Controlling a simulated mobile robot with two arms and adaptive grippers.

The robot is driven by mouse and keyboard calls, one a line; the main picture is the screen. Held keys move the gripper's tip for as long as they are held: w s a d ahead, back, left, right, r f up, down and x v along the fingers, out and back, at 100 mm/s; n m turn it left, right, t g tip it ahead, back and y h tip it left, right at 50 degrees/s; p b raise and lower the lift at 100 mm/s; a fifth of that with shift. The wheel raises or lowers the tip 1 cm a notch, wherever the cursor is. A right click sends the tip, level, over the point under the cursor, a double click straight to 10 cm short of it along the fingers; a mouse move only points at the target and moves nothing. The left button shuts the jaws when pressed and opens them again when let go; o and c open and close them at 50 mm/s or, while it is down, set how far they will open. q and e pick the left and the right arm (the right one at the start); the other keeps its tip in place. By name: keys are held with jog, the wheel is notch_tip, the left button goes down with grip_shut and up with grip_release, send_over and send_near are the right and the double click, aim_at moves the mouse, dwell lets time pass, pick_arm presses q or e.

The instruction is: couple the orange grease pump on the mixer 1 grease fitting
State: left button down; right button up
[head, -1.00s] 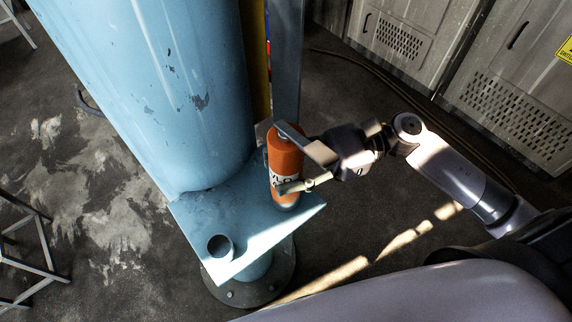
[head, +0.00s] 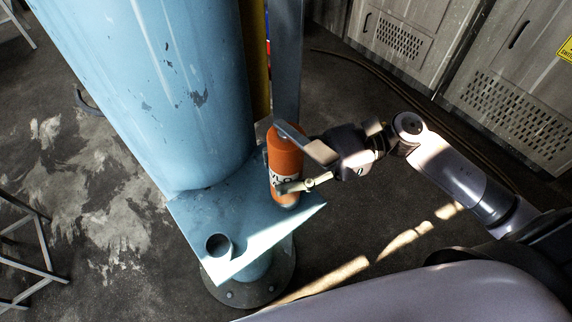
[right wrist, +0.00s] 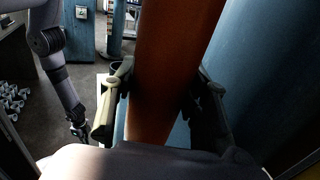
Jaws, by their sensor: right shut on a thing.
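The orange grease pump (head: 284,152) is an upright orange cylinder with dark lettering on a pale band. It stands over the blue plate at the foot of the blue column. My right gripper (head: 288,160) is shut on it from the right side. In the right wrist view the orange body (right wrist: 168,75) runs between the two fingers (right wrist: 155,105). I cannot tell whether its bottom rests on the plate. I cannot make out a labelled mixer 1 grease fitting. My left arm hangs at the left of the right wrist view, its small dark gripper (right wrist: 80,131) too unclear to read.
The blue plate (head: 250,210) carries a short open round cup (head: 219,247) near its front corner. The large blue column (head: 170,90) and a grey post (head: 287,60) rise close behind the pump. Grey cabinets (head: 510,85) stand at the back right. Metal frames stand at the left.

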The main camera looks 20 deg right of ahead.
jog(key=shift+f, duration=0.1)
dwell(0.5)
jog(key=o, duration=1.3)
jog(key=shift+o, duration=0.2)
